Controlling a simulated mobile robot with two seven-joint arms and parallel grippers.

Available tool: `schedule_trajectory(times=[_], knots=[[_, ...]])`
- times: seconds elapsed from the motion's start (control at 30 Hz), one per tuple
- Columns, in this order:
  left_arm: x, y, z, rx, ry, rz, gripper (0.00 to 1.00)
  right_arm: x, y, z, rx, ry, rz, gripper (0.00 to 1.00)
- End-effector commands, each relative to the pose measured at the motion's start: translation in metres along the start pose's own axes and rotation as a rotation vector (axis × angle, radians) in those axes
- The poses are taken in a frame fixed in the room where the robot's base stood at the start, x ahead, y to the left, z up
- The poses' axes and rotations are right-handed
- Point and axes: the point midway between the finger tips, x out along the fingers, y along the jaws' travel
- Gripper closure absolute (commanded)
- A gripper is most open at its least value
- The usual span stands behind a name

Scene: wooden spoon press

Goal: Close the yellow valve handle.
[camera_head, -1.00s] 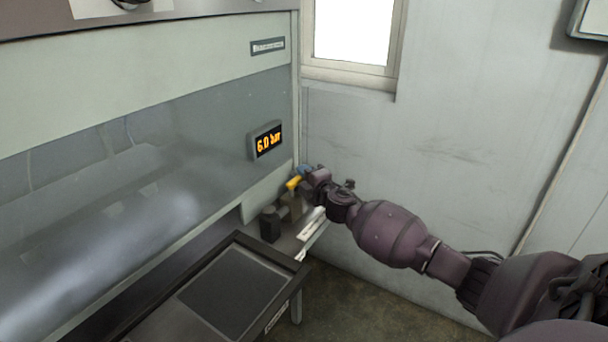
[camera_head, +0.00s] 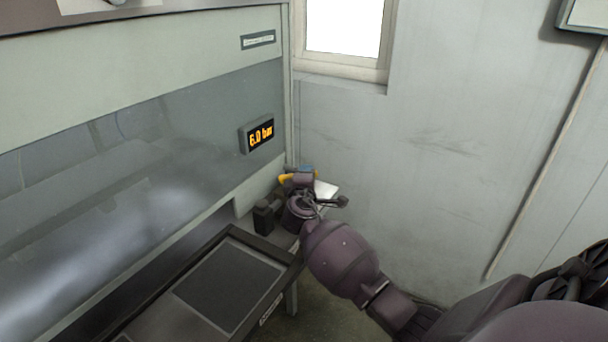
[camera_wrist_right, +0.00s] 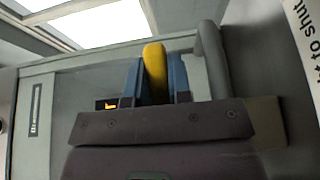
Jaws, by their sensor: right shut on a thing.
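The yellow valve handle (camera_head: 285,178) is at the right end of the press, below the pressure display. In the right wrist view the handle (camera_wrist_right: 155,72) stands between the two blue fingers of my right gripper (camera_wrist_right: 156,85), which are shut on it. In the head view my right gripper (camera_head: 303,172) is at the handle, and my wrist hides the valve body. The display (camera_head: 260,134) reads 6.0 bar. My left gripper is not in view.
A dark-framed tray (camera_head: 262,322) stands at the front of the press. A small dark block (camera_head: 264,217) stands close left of my right wrist. A grey pipe (camera_wrist_right: 212,60) runs beside the gripper in the wrist view. The wall lies behind; open floor is at the right.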

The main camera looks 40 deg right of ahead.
Motion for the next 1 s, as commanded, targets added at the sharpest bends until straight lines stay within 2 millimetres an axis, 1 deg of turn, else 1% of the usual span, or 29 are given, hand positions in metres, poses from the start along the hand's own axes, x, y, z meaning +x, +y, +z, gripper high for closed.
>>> schedule_trajectory(times=[0.17, 0.63, 0.67, 0.8, 0.83, 1.0], knots=[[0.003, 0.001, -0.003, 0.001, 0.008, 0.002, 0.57, -0.003, -0.001, 0.001, -0.001, -0.045, -0.001, 1.00], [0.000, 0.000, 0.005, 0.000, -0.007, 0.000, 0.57, -0.003, 0.000, 0.001, -0.001, -0.059, -0.001, 1.00], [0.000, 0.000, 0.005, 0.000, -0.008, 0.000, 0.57, -0.003, 0.000, 0.001, -0.001, -0.059, -0.001, 0.79], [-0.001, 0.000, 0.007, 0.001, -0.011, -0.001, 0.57, -0.003, 0.000, 0.001, -0.001, -0.059, 0.000, 0.58], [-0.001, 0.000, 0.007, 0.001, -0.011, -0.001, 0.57, -0.003, 0.000, 0.001, -0.001, -0.059, 0.000, 0.55], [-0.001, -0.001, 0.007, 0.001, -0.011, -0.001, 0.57, -0.003, 0.000, 0.001, -0.001, -0.059, 0.000, 0.55]])
